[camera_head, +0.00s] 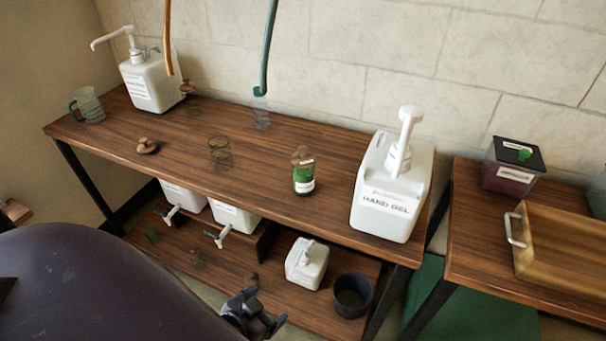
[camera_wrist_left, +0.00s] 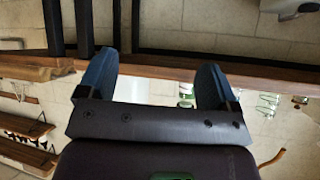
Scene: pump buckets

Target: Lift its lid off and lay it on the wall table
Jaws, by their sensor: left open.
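The wall table (camera_head: 270,150) is a long brown wooden table against the tiled wall. A brown knobbed piece like a lid (camera_head: 147,146) lies on it at the left. A clear glass vessel (camera_head: 219,152) stands to its right. A dark container with a black lid (camera_head: 517,165) sits on the right-hand table. Which container the task means, I cannot tell. My left gripper (camera_head: 252,316) is low in the head view, in front of the lower shelf. In the left wrist view its two blue fingers (camera_wrist_left: 153,88) are apart with nothing between them. My right gripper is out of view.
The lower shelf holds white pump containers (camera_head: 306,264) and a dark pot (camera_head: 352,295). A wooden tray (camera_head: 565,250) is at right.

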